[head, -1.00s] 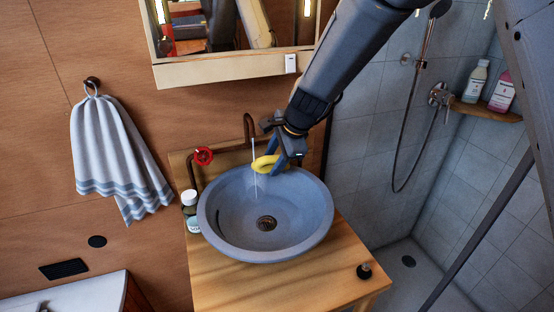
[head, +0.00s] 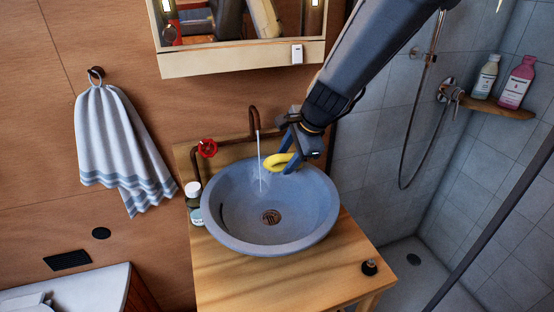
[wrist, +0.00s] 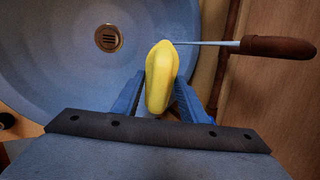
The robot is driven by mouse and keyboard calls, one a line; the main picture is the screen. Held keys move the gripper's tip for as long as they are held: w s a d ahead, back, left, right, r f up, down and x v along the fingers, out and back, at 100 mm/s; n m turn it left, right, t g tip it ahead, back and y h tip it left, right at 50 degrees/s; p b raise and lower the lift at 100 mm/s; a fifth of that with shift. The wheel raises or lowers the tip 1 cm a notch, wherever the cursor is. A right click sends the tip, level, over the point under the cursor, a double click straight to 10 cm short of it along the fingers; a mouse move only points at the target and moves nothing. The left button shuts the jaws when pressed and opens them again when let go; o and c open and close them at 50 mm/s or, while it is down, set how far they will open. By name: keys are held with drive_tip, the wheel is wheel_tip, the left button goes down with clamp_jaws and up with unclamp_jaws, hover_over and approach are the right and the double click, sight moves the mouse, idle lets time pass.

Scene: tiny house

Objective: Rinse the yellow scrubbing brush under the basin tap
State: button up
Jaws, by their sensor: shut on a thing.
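The yellow scrubbing brush (head: 281,162) is held by my gripper (head: 290,158) over the back right part of the grey basin (head: 318,222). In the wrist view the brush (wrist: 160,76) sits between the blue fingers of my gripper (wrist: 160,98), which are shut on it. The copper basin tap (head: 255,118) is running, and a thin stream of water (head: 261,170) falls into the basin. In the head view the brush is just right of the stream. In the wrist view the stream (wrist: 205,43) meets or passes the brush's tip; contact is unclear. The bristles are not discernible.
A red valve wheel (head: 208,148) and a white-capped bottle (head: 194,204) stand left of the basin. A small dark object (head: 369,267) is on the wooden counter (head: 285,285). A mirror cabinet (head: 235,58) hangs above. A towel (head: 118,140) hangs at left.

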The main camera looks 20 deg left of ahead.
drive_tip(key=d, duration=0.1)
drive_tip(key=s+d+b, duration=0.1)
drive_tip(key=s+d, duration=0.1)
drive_tip(key=d, duration=0.1)
drive_tip(key=shift+s+d+b, duration=0.1)
drive_tip(key=shift+b, duration=0.25)
drive_tip(key=shift+r, duration=0.1)
idle(1.1)
drive_tip(key=s+d+r+p, duration=0.2)
drive_tip(key=d+r, duration=0.2)
drive_tip(key=shift+s+d, duration=0.15)
drive_tip(key=shift+s, duration=0.05)
drive_tip(key=shift+f, duration=0.1)
idle(0.7)
